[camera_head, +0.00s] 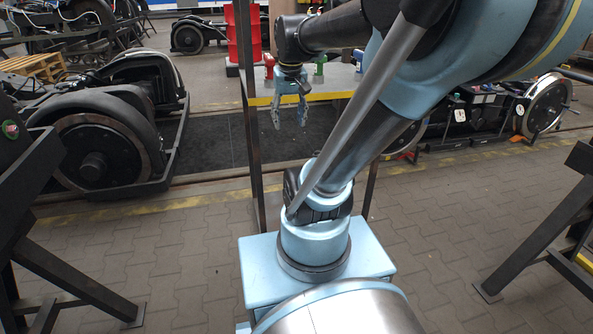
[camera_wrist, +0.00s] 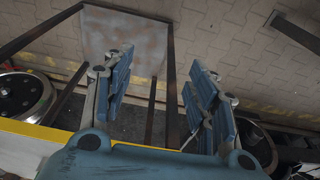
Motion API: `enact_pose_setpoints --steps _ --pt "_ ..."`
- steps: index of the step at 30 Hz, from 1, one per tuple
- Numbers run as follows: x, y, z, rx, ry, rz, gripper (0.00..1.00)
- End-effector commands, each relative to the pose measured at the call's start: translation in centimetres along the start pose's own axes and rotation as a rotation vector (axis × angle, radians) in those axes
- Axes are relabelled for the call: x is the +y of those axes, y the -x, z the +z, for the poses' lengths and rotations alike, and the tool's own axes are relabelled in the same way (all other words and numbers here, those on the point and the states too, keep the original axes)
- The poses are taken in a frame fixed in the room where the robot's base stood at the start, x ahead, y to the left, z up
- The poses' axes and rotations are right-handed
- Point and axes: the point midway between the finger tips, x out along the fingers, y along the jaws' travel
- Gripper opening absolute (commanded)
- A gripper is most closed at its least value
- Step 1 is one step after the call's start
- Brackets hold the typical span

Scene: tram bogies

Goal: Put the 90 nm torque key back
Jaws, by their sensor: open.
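My gripper (camera_head: 290,112) hangs pointing down in front of the yellow front edge of a grey-topped stand (camera_head: 335,77). In the wrist view its two blue fingers (camera_wrist: 158,88) are spread wide with nothing between them. On the stand are a red upright piece (camera_head: 269,64), a green one (camera_head: 320,64) and another coloured one (camera_head: 358,57) partly behind my arm. They may be torque keys or their holders; I cannot tell, and no 90 nm marking is readable. My arm hides part of the stand top.
A black bogie with a wheel (camera_head: 100,155) stands at the left. A red drum (camera_head: 243,35) is behind the stand. Another wheel (camera_head: 546,105) is at the right. Dark trestles (camera_head: 30,190) stand at both sides.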

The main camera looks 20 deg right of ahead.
Motion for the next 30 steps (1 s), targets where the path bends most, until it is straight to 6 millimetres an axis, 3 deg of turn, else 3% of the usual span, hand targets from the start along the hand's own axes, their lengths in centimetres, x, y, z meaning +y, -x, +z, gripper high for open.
enact_pose_setpoints --steps 1,6,12,17,30 --pt "0.0 -1.3 2.0 0.002 0.001 0.0 0.53" --pt "-0.1 -5.6 7.4 0.007 0.003 0.0 0.53" --pt "-0.2 -9.3 11.5 0.011 0.006 0.0 0.53" --pt "-0.3 -10.4 12.6 0.013 0.008 0.0 0.53" --pt "-0.3 -10.4 12.6 0.013 0.007 0.001 0.53"
